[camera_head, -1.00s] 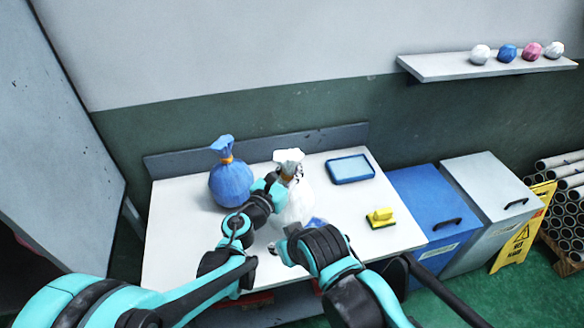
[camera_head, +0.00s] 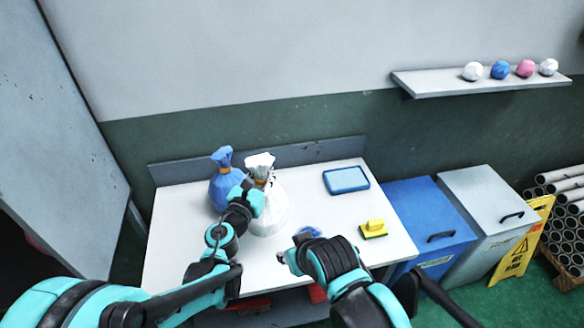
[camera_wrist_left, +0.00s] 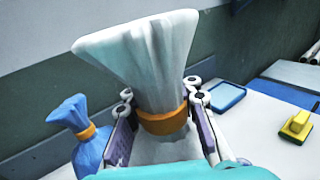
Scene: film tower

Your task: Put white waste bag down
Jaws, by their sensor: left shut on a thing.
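The white waste bag (camera_head: 270,207) has a gathered neck with an orange tie and stands upright at the table (camera_head: 172,232), beside the blue bag. I cannot tell whether its base touches the tabletop. My left gripper (camera_head: 258,184) is shut on the bag's neck. In the left wrist view the fingers sit on both sides of the orange tie of the white waste bag (camera_wrist_left: 162,120). My right gripper (camera_head: 284,258) is over the front of the table, apart from the bag; its fingers are too small to read.
A blue bag (camera_head: 226,190) stands just left of the white one. Blue (camera_head: 428,222) and grey (camera_head: 484,205) bins stand beyond the table's right end.

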